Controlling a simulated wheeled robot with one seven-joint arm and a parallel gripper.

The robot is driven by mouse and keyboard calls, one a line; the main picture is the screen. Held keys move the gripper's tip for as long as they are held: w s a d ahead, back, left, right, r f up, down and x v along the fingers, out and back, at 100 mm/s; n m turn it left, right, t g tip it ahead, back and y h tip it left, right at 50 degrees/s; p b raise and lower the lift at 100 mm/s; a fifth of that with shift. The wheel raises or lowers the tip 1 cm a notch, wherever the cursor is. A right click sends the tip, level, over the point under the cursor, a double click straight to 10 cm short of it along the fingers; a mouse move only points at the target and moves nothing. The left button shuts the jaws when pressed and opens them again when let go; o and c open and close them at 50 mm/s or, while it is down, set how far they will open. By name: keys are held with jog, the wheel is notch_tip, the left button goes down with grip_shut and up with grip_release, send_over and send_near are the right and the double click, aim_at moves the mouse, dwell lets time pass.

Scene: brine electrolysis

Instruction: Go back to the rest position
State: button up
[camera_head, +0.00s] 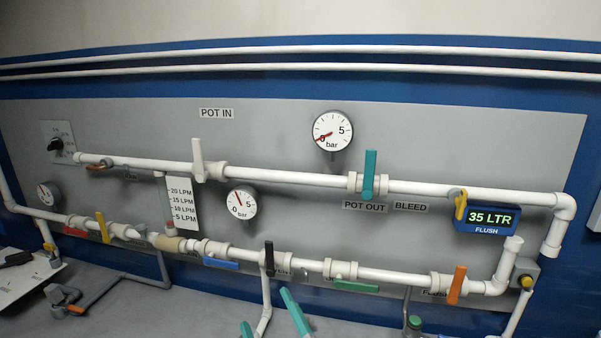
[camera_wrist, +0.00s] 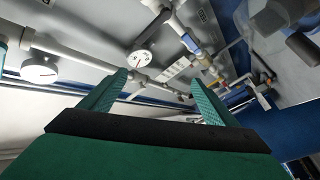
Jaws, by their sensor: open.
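My gripper (camera_head: 272,322) shows at the bottom edge of the head view, low in front of the panel, with two teal fingers spread apart. In the wrist view my gripper (camera_wrist: 160,95) is open, and nothing shows between its fingers. Behind the fingers are white pipes and two round gauges, a left gauge (camera_wrist: 40,70) and a middle gauge (camera_wrist: 144,60). The fingers look apart from the pipes and valves. The rest of my arm is out of the head view.
The grey panel (camera_head: 420,130) carries white pipes, a white handle (camera_head: 198,160), a teal handle (camera_head: 370,175), a black handle (camera_head: 269,258) and an orange handle (camera_head: 457,284). A blue flush display (camera_head: 487,219) sits at right. A grey surface (camera_head: 190,315) lies below, with a board (camera_head: 25,278) at left.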

jog(key=s+d+f+m+h, duration=0.2)
jog(key=s+f+m+h, duration=0.6)
jog(key=s+f+m, duration=0.85)
jog(key=s+d+f+n+g, duration=0.1)
jog(key=s+f, duration=0.3)
jog(key=s, duration=0.6)
jog(key=s+d+f+n+g, duration=0.1)
jog(key=s+d+f+n, duration=0.1)
jog(key=s, duration=0.9)
jog(key=shift+d+f+n+g, duration=0.3)
jog(key=shift+d+f+n, duration=0.05)
jog(key=shift+d+f, duration=0.5)
jog(key=shift+a, duration=0.1)
